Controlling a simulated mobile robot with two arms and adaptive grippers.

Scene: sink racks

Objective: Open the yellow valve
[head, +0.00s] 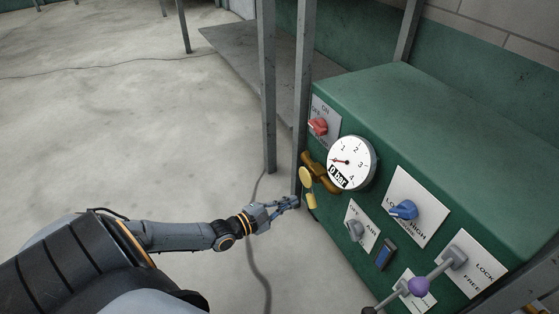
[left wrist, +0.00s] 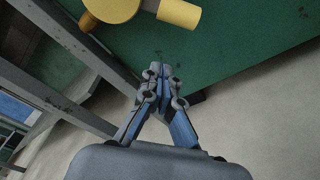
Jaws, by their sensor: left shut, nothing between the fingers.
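The yellow valve (head: 306,180) sits low on the left side of the green panel's front, on a brass-coloured pipe (head: 322,172) beside the round gauge. In the left wrist view its yellow handle (left wrist: 180,13) shows at the top edge, partly cut off. My left gripper (head: 297,201) is shut and empty, just left of and below the valve handle, apart from it. In the left wrist view the closed fingertips (left wrist: 160,68) point at the green panel, below the handle. My right gripper is not in view.
A red knob (head: 318,126), a grey knob (head: 355,230), a blue knob (head: 404,210) and a purple-ended lever (head: 418,287) are on the panel. Metal posts (head: 267,90) stand behind my left gripper.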

